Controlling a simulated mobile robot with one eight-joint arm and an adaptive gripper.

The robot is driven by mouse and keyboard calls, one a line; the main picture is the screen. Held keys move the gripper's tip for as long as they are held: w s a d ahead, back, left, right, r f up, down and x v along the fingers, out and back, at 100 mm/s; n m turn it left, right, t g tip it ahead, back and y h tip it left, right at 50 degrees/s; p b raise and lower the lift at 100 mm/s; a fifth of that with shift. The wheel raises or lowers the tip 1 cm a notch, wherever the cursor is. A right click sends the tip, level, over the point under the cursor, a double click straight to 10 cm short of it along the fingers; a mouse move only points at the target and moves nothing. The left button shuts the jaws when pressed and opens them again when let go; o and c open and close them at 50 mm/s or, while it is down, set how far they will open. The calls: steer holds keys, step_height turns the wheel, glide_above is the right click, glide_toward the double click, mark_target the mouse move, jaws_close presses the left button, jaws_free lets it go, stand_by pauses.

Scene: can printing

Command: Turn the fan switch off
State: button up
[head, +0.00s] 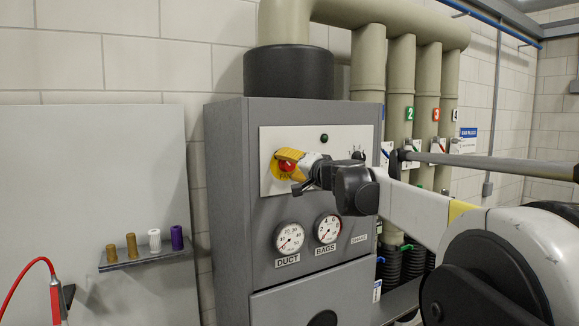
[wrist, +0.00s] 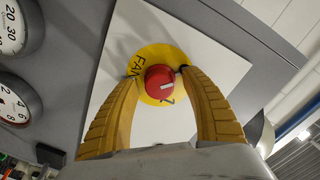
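The fan switch is a red knob (wrist: 160,82) with a white mark on a round yellow plate (wrist: 150,55) lettered "FAN". A "1" shows on the plate near the knob. In the head view the red knob (head: 287,164) is partly covered by my gripper (head: 291,158), which reaches the cabinet's white panel from the right. In the wrist view the two orange ribbed fingers of my gripper (wrist: 160,75) are spread on either side of the knob. The fingertips are close to it, with small gaps that seem to show; contact is hard to tell.
The grey cabinet (head: 228,200) carries DUCT (head: 289,238) and BAGS (head: 327,228) gauges below the panel. A small dark lamp (head: 324,138) sits above the switch. Vertical pipes stand at right. A shelf (head: 150,260) with small spools is at left.

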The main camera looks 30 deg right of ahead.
steer(key=s, duration=1.2)
steer(key=shift+d+r, duration=0.15)
steer(key=shift+r, duration=0.05)
steer(key=shift+f, duration=0.1)
